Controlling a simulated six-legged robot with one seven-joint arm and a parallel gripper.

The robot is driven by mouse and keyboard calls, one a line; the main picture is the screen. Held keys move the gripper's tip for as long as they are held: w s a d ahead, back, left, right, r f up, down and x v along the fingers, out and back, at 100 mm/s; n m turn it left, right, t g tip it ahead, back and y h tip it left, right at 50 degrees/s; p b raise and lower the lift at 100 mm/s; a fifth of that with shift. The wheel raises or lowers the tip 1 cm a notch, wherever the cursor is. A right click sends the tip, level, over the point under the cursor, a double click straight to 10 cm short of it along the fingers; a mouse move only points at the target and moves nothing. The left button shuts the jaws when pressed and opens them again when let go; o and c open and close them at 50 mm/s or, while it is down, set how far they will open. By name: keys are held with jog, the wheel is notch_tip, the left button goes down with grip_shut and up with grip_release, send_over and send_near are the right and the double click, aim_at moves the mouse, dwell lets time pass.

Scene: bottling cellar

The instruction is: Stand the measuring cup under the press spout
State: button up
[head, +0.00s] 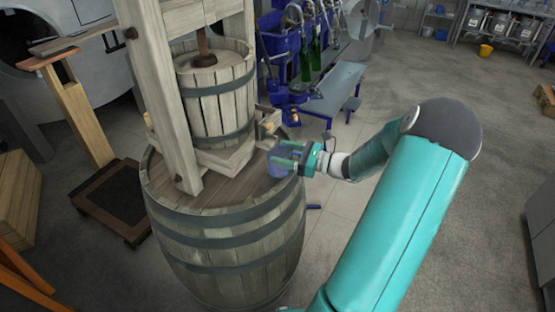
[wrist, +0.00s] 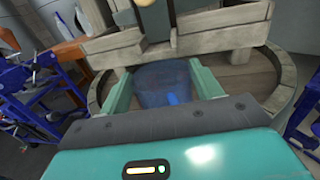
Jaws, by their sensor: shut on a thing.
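The measuring cup (head: 279,168) is a see-through blue cup, and it also shows between the fingers in the wrist view (wrist: 160,76). My gripper (head: 286,158) is shut on it, with one green finger on either side in the wrist view (wrist: 161,84). The cup is at the right edge of the barrel top; I cannot tell if it touches the wood. The wooden press (head: 215,100) stands on the barrel (head: 225,235), just beyond the cup. A pale wooden knob (head: 268,127), perhaps the spout end, juts out above and left of the cup.
A blue bottling machine (head: 283,45) with green bottles and a blue-grey bench (head: 335,88) stand behind the press. A wooden stand (head: 80,115) is at the left. The floor right of my arm is mostly clear.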

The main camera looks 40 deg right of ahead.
jog(key=shift+w+a, duration=0.2)
jog(key=shift+w, duration=0.35)
jog(key=shift+w+a, duration=0.3)
jog(key=shift+w, duration=0.25)
notch_tip(320, 180, down, 3)
jog(key=shift+d+r, duration=0.1)
jog(key=shift+f, duration=0.35)
jog(key=o, duration=1)
jog(key=shift+s, duration=0.1)
jog(key=v, duration=1.2)
